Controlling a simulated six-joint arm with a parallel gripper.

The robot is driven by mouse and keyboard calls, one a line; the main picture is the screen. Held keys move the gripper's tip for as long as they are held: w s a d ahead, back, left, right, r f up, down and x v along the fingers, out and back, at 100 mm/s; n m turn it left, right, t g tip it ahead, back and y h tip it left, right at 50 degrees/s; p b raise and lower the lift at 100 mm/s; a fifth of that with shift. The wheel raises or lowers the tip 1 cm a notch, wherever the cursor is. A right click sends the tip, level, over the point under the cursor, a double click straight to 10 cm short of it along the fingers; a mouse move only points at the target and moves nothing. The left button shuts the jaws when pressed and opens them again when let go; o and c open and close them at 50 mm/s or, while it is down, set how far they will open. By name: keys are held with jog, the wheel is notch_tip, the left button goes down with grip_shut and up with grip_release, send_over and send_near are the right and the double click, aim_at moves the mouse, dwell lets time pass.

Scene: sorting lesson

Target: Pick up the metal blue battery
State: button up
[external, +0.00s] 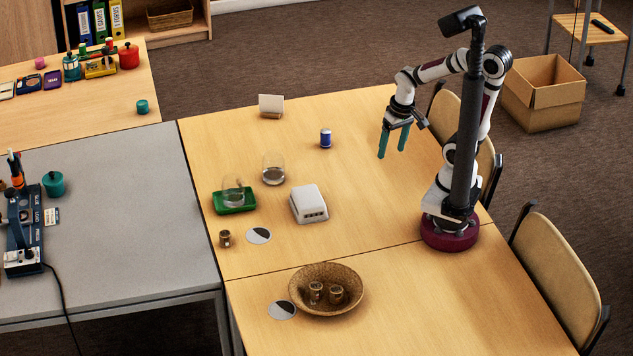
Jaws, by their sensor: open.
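The blue battery (326,138) stands upright on the wooden table, with a shiny metal top and a dark blue body. My gripper (393,156) points down with two teal fingers spread apart and nothing between them. It is in the air to the right of the battery in the external view, clearly apart from it.
A white box (308,203), a glass (273,170), a green tray (233,202) holding another glass, a small brown cup (225,238) and a round disc (259,236) stand left and nearer. A small card (271,106) is behind. A woven bowl (352,302) holds two cups. Table around the battery is clear.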

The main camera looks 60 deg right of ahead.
aim_at(326, 134)
jog(key=w+d+f+n+t, duration=0.1)
jog(key=w+d+f+t, duration=0.2)
jog(key=w+d+f, duration=0.1)
jog(key=w+d+f+n+t+h, duration=0.1)
jog(key=w+d+f+t, duration=0.2)
jog(key=w+d, duration=0.3)
jog(key=w+d+f+n+t+h, duration=0.1)
jog(key=w+d+f+t, duration=0.3)
jog(key=w+d, duration=0.1)
jog(key=shift+w+d+f, duration=0.1)
jog(key=shift+d+f, duration=0.25)
jog(key=shift+d, duration=0.5)
jog(key=shift+t, duration=0.5)
jog(key=shift+w+a, duration=0.1)
jog(key=shift+n, duration=0.3)
jog(key=x, duration=1)
jog(key=r+x, duration=0.1)
jog(key=x, duration=0.4)
jog(key=shift+w+a, duration=0.2)
jog(key=shift+w, duration=0.3)
jog(key=shift+t, duration=0.3)
grip_shut()
